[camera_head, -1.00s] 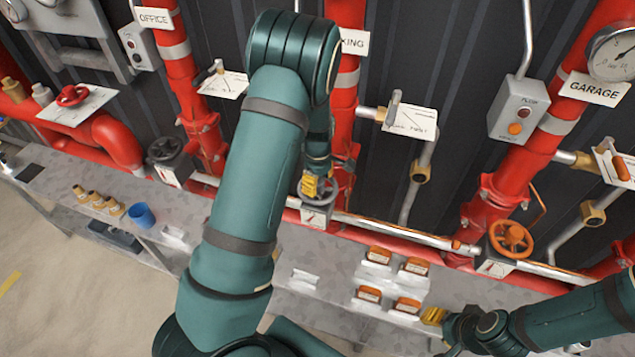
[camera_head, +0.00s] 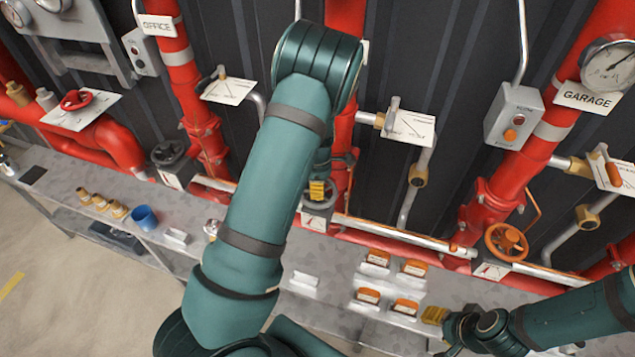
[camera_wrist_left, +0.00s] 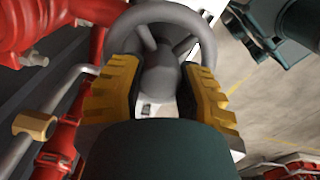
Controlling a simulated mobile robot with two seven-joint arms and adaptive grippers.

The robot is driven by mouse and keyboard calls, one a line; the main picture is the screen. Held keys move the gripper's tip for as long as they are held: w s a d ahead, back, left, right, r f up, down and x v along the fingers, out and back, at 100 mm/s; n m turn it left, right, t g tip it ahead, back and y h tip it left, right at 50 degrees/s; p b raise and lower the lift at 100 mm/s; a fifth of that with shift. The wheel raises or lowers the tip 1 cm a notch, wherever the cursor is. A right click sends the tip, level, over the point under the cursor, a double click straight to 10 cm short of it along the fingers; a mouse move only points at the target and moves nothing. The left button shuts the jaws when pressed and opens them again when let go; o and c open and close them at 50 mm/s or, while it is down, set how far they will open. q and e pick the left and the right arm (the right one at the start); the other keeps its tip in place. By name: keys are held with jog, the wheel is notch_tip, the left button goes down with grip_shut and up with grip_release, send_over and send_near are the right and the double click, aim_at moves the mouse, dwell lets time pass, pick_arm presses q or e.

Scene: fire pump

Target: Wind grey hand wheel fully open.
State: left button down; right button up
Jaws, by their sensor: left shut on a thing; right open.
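The grey hand wheel (camera_head: 331,199) sits on the middle red pipe's valve, above a small white indicator plate (camera_head: 314,221). My left gripper (camera_head: 317,190) reaches down onto it, with my arm covering part of the area. In the left wrist view the wheel's rim and spokes (camera_wrist_left: 160,14) fill the top. The yellow fingers of my left gripper (camera_wrist_left: 160,88) stand on both sides of its hub, shut on the wheel. The exact contact is partly hidden. My right gripper (camera_head: 434,315) is open and empty over the bench at lower right.
A dark hand wheel (camera_head: 168,153) is to the left and an orange hand wheel (camera_head: 507,243) to the right. The bench (camera_head: 240,270) carries orange-topped blocks (camera_head: 368,296), a blue cup (camera_head: 142,216) and brass fittings (camera_head: 100,203). Red pipes and levers stand close around the arm.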

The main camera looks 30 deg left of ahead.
pick_arm(q)
jog(key=shift+w+n, duration=0.2)
jog(key=shift+n, duration=0.9)
jog(key=shift+n, duration=0.5)
jog(key=n, duration=0.4)
jog(key=shift+n, duration=0.4)
jog(key=shift+a+r+n, duration=0.1)
jog(key=shift+n, duration=1)
